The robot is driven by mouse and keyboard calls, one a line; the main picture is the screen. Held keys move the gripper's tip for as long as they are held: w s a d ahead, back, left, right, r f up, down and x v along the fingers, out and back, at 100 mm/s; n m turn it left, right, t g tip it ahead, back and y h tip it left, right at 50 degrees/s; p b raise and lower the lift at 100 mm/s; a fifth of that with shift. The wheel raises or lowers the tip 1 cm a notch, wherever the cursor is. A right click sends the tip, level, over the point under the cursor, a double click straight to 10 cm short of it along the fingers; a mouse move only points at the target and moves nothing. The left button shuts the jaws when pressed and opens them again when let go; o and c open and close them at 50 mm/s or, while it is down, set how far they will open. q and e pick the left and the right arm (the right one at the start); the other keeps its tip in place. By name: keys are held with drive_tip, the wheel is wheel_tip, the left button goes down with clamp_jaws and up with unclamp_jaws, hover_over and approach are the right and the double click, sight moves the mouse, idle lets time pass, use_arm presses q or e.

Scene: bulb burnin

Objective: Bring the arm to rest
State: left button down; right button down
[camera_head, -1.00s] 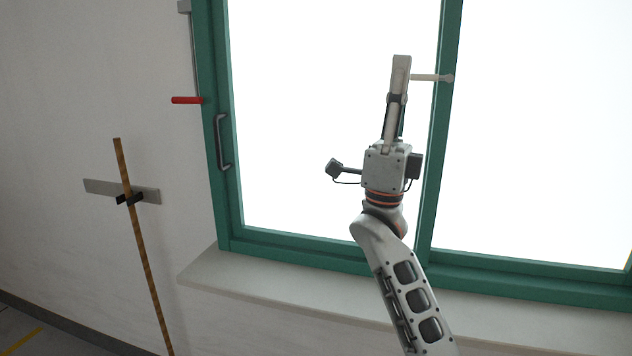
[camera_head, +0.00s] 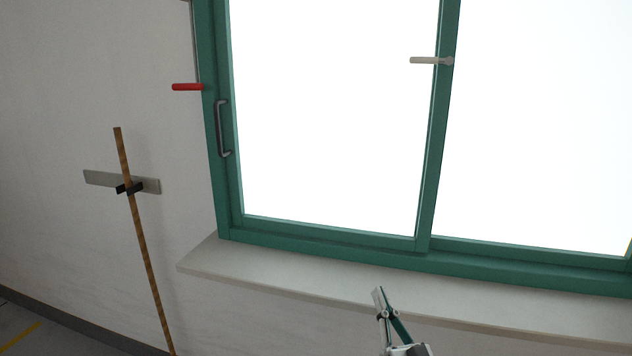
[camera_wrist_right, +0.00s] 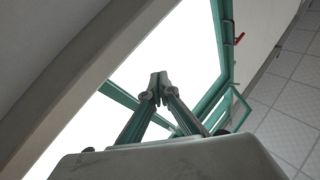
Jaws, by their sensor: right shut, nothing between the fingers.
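My right gripper (camera_head: 378,292) shows at the bottom of the head view, in front of the window sill and below the window. In the right wrist view its fingertips (camera_wrist_right: 158,82) meet, shut with nothing between them. Most of the right arm is out of the head view. My left gripper is in neither view.
A green-framed window (camera_head: 428,150) has a pale handle (camera_head: 430,60) on its middle post and a grey pull handle (camera_head: 222,128) at left. A red lever (camera_head: 187,87) is beside it. The sill (camera_head: 270,268) juts out. A wooden pole (camera_head: 146,240) leans on the wall.

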drive_tip(key=s+d+f+n+g+h+b, duration=0.1)
drive_tip(key=s+d+f+g, duration=0.1)
drive_tip(key=s+f, duration=0.7)
drive_tip(key=s+d+f+n+g+h, duration=0.1)
drive_tip(key=s+d+f+n+g, duration=0.1)
drive_tip(key=s+f+g, duration=0.3)
drive_tip(key=s+d+f+n+g+b, duration=0.1)
drive_tip(key=s+f+g, duration=0.3)
drive_tip(key=s+f, duration=1)
wheel_tip(320, 180, down, 8)
drive_tip(key=shift+d+f+n+h+b, duration=0.1)
drive_tip(key=shift+d+n+h+b, duration=0.25)
drive_tip(key=shift+d+n, duration=0.35)
drive_tip(key=shift+a, duration=0.1)
